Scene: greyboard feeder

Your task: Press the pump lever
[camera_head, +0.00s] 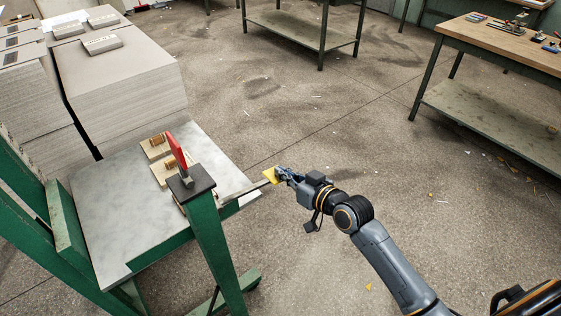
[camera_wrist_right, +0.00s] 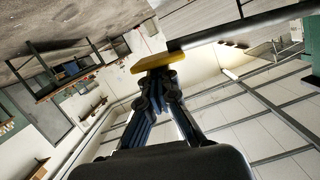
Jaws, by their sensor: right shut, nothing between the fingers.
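The pump lever is a grey metal bar (camera_head: 243,191) with a yellow pad (camera_head: 270,175) at its free end. It sticks out past the right side of the green-framed feeder table. In the right wrist view the bar (camera_wrist_right: 240,27) comes in from the upper right and the yellow pad (camera_wrist_right: 152,62) lies across the fingertips. My right gripper (camera_head: 281,174) is shut and empty, with its fingertips right at the pad; I cannot tell whether they touch. In the right wrist view the closed fingers (camera_wrist_right: 157,82) partly overlap the pad. My left gripper is not in view.
The grey feeder tabletop (camera_head: 120,215) carries a red handle (camera_head: 177,150) and wooden blocks (camera_head: 155,147). A green post (camera_head: 217,250) stands in front. Tall greyboard stacks (camera_head: 130,95) stand behind. A workbench (camera_head: 500,45) is at upper right. The floor between is mostly clear.

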